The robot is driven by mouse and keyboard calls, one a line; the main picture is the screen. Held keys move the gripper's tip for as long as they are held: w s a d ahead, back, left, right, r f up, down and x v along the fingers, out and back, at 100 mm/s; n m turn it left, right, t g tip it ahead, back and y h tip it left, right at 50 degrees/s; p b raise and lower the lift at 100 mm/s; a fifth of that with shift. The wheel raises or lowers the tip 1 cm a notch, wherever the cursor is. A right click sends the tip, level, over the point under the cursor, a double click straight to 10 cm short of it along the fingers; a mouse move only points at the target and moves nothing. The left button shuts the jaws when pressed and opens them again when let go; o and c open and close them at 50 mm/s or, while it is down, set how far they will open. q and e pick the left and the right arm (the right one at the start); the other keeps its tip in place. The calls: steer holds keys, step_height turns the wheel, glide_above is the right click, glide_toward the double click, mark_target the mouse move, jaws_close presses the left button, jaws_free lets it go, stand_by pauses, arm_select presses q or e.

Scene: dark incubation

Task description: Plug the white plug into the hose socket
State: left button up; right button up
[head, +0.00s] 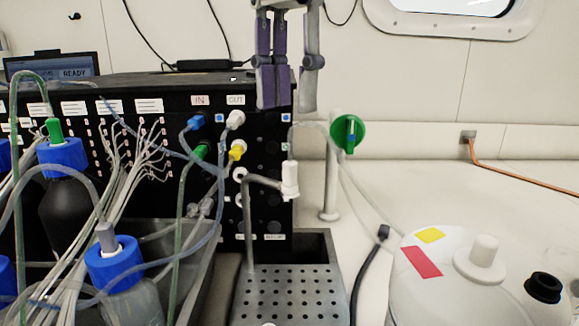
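A white plug-like fitting (290,181) stands upright at the end of a grey bent pipe (249,215), in front of the black panel's right edge. A thin pale hose runs up from its top. I cannot tell whether it is joined to the pipe or only in front of it. Another white connector (235,119) sits under the OUT label. Which opening is the hose socket is not clear. My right gripper (289,104) points down from the top centre, above the white fitting and apart from it. Its fingers are spread with nothing visible between them. My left gripper is out of view.
A green valve knob (348,134) on a white post stands just right of the gripper. A perforated metal tray (287,300) lies below. Blue-capped bottles (113,262) and tangled tubes crowd the left. A white carboy (436,283) stands at the right; the counter behind it is clear.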

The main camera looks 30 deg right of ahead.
mark_target(290, 162)
steer(key=shift+w+f, duration=0.1)
steer(key=shift+f, duration=4.45)
jaws_close()
steer(key=shift+r, duration=3.05)
